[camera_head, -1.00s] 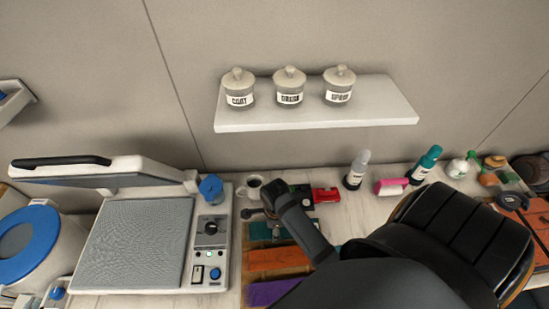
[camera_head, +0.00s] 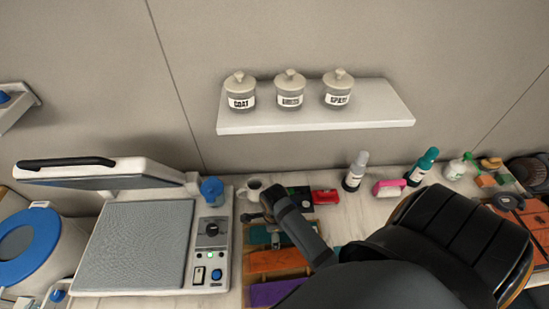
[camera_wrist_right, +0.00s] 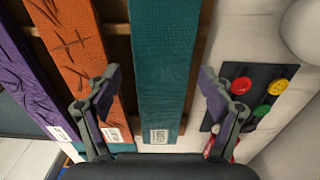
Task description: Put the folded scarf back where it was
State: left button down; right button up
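Three long folded cloth-like pieces lie side by side in a wooden rack: teal (camera_wrist_right: 163,65), orange (camera_wrist_right: 75,45) and purple (camera_wrist_right: 25,75). The teal (camera_head: 258,236), orange (camera_head: 275,260) and purple (camera_head: 272,292) pieces also show in the head view, partly behind my right arm. White labels sit at their ends. I cannot tell which is the scarf meant. My right gripper (camera_wrist_right: 158,90) is open above the teal piece, one finger on each side of it in the picture, nothing visibly held. My left gripper is not in view.
A press (camera_head: 135,245) with its lid raised stands left of the rack. A mug (camera_head: 254,188), a dark pad with coloured discs (camera_wrist_right: 255,95), a red item (camera_head: 325,197) and bottles (camera_head: 355,172) stand behind. Lidded jars (camera_head: 290,90) sit on a wall shelf (camera_head: 375,108).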

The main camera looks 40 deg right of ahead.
jog(key=shift+r, duration=0.2)
notch_tip(320, 180, up, 13)
jog(key=p, duration=0.1)
jog(key=shift+f, duration=0.15)
dwell(0.4)
